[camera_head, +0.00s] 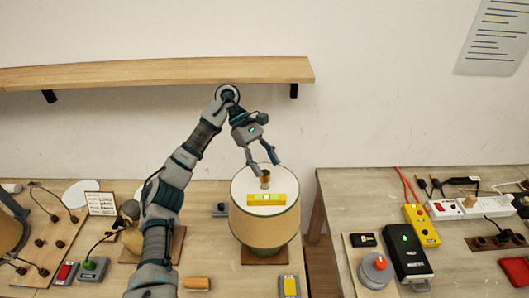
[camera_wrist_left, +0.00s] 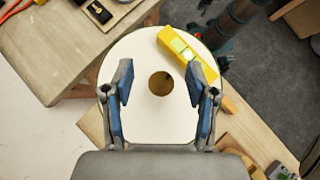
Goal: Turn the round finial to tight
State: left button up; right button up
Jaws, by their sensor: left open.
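The round finial (camera_head: 265,178) is a short brass-brown cylinder at the centre of the white top of a tan lampshade (camera_head: 265,226). In the left wrist view the finial (camera_wrist_left: 160,84) shows as a brown disc between the blue pads. My left gripper (camera_head: 265,166) is open above the shade, its fingers on either side of the finial. In the left wrist view a gap shows between each finger and the finial. A yellow level (camera_head: 266,199) with a green window lies on the shade top, beside the finial. My right gripper is not in view.
A wooden wall shelf (camera_head: 160,72) runs behind my arm. On the right table are a black box (camera_head: 407,251), a yellow box (camera_head: 421,226) and a power strip (camera_head: 470,207). A gap separates the two tables. A cork-coloured cylinder (camera_head: 196,283) lies in front, left of the lamp.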

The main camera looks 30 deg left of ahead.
aim_at(265, 171)
pick_arm(q)
notch_tip(265, 171, up, 6)
jog(key=shift+r, duration=0.1)
dwell(0.7)
